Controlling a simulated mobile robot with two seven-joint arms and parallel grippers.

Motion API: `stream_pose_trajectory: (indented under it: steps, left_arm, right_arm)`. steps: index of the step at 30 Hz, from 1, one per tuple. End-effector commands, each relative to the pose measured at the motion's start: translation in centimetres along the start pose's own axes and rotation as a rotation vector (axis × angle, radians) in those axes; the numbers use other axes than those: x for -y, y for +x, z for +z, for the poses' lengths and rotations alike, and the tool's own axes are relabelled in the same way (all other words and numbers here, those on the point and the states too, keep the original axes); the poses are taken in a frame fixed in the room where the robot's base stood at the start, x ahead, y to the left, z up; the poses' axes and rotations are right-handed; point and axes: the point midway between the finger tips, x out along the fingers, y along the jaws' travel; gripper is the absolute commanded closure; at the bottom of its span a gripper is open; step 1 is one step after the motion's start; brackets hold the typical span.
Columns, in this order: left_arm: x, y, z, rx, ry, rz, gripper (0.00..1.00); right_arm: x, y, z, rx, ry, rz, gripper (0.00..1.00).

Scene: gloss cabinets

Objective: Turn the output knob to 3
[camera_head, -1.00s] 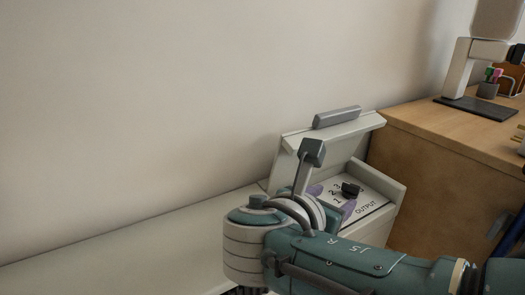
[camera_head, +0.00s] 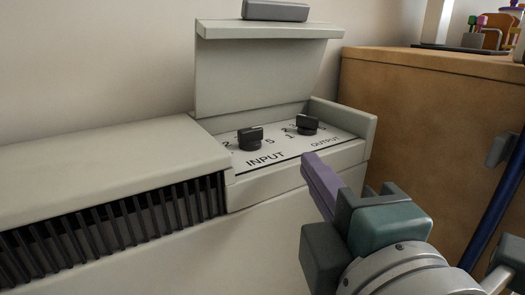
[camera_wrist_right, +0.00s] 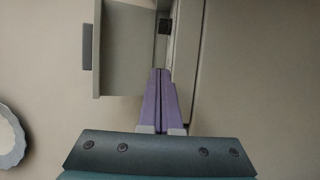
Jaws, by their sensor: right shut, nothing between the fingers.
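The black output knob (camera_head: 307,124) sits on the white panel (camera_head: 290,150) of the open control box, by the word OUTPUT. Its exact setting is too small to read. The black input knob (camera_head: 250,138) is to its left. My right gripper (camera_head: 312,160) has purple fingers and is shut and empty. Its tips are just in front of the panel's front edge, below the output knob in the picture and apart from it. In the right wrist view the shut fingers (camera_wrist_right: 161,74) point toward the box, with a small dark part (camera_wrist_right: 165,26) beyond them. My left gripper is out of view.
The box's lid (camera_head: 255,80) stands open behind the knobs, with a grey handle (camera_head: 276,11) on top. A grey unit with a dark grille (camera_head: 120,218) extends left. A wooden cabinet (camera_head: 430,130) stands close on the right. The space above the knobs is clear.

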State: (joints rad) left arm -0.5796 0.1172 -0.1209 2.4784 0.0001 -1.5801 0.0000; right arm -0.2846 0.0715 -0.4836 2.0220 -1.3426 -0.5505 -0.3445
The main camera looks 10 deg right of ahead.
Motion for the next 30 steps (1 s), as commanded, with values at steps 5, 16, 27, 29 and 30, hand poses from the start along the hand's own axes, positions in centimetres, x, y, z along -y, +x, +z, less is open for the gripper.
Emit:
stream_pose_trajectory:
  steps: [5,16,27,29,30]
  left_arm:
    - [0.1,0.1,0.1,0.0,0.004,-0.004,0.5]
    - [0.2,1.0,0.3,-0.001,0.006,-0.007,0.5]
    - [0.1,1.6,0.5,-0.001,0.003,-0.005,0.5]
    - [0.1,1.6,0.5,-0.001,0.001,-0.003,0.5]
    - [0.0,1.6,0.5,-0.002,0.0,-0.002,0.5]
  right_arm:
    - [-0.3,1.0,0.0,-0.007,0.004,0.016,1.0]
    - [-0.3,8.5,-0.1,-0.006,0.003,0.017,1.0]
    - [-0.3,12.4,2.4,-0.006,0.003,0.013,1.0]
    - [-0.3,12.6,2.6,-0.006,0.003,0.012,1.0]
    - [-0.3,12.7,2.7,-0.006,0.003,0.011,1.0]
